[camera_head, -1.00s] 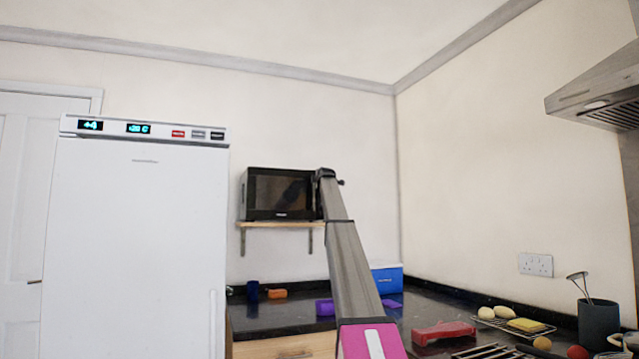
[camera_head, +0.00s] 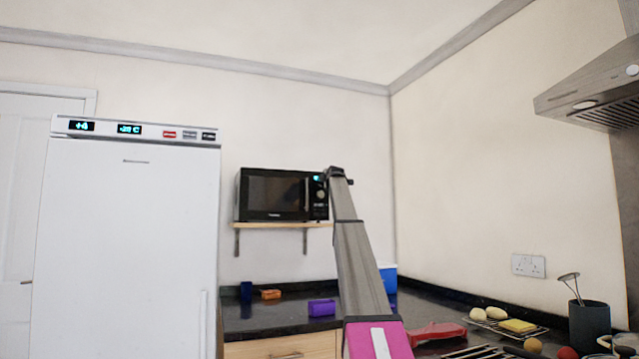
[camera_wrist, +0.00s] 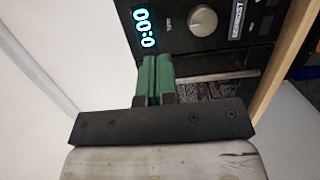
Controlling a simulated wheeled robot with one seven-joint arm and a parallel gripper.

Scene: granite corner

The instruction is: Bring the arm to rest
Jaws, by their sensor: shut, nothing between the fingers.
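My arm (camera_head: 360,265) reaches up and away over the counter in the head view, its far end beside the right side of the microwave. My gripper shows in the wrist view (camera_wrist: 154,75), its green fingers together with nothing between them. The fingers are in front of the black microwave (camera_head: 275,194), close to its control panel with a lit display and a round knob (camera_wrist: 203,20). I cannot tell whether the fingertips touch the panel. The microwave stands on a wooden wall shelf (camera_head: 262,225) and its door looks shut.
A tall white fridge (camera_head: 130,250) stands at the left. On the dark counter are a purple block (camera_head: 321,307), an orange item (camera_head: 270,294), a blue cup (camera_head: 246,290), a blue box (camera_head: 388,278) and a red item (camera_head: 438,333). A rack (camera_head: 508,328) and a hood (camera_head: 595,95) are at the right.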

